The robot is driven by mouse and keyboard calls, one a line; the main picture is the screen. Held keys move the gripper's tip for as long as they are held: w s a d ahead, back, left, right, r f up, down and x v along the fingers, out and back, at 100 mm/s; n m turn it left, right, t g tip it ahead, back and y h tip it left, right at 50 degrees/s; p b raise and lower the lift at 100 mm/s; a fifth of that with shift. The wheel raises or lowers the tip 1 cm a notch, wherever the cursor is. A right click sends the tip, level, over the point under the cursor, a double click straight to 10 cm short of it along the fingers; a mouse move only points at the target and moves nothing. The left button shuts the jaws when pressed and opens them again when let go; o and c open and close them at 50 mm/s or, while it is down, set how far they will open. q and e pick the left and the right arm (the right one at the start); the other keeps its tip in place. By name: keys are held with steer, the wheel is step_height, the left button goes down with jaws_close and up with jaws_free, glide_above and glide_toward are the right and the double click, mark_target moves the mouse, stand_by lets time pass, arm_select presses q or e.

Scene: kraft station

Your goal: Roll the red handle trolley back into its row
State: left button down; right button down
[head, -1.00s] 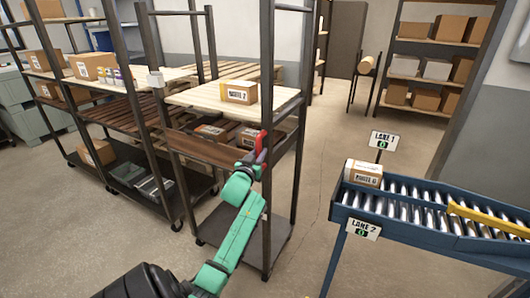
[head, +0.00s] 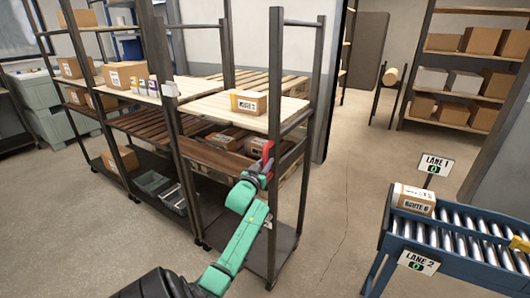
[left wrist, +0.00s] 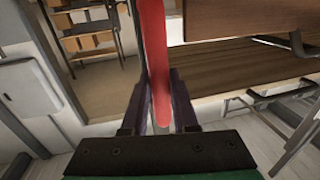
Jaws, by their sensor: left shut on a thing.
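The trolley is a dark-framed rack with wooden shelves and a dark bottom deck (head: 275,238). It stands upright at the right end of a row of similar racks. Its red handle (head: 267,152) is on the near right post. My left gripper (head: 265,174) is at the handle. In the left wrist view the red handle (left wrist: 155,60) runs between the two fingers, and the left gripper (left wrist: 160,112) is shut on it. A box (head: 249,102) sits on the trolley's top shelf and more boxes are on the shelf below. My right gripper is not in view.
Neighbouring racks (head: 95,130) with boxes stand close on the left. A blue roller conveyor (head: 455,240) with a box (head: 413,199) and lane signs is at the right. Bare floor (head: 335,220) lies between the trolley and the conveyor.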

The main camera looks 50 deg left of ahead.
arm_select(q)
steer(key=shift+a, duration=0.1)
steer(key=c, duration=0.9)
jaws_free()
steer(key=shift+o, duration=1.1)
steer(key=shift+s+a, duration=0.1)
steer(key=shift+a, duration=0.1)
steer(key=shift+s+d, duration=0.15)
steer(key=shift+d, duration=0.05)
steer(key=b+v, duration=0.1)
steer(key=v, duration=1.3)
steer(key=shift+b, duration=0.3)
steer(key=shift+f, duration=0.15)
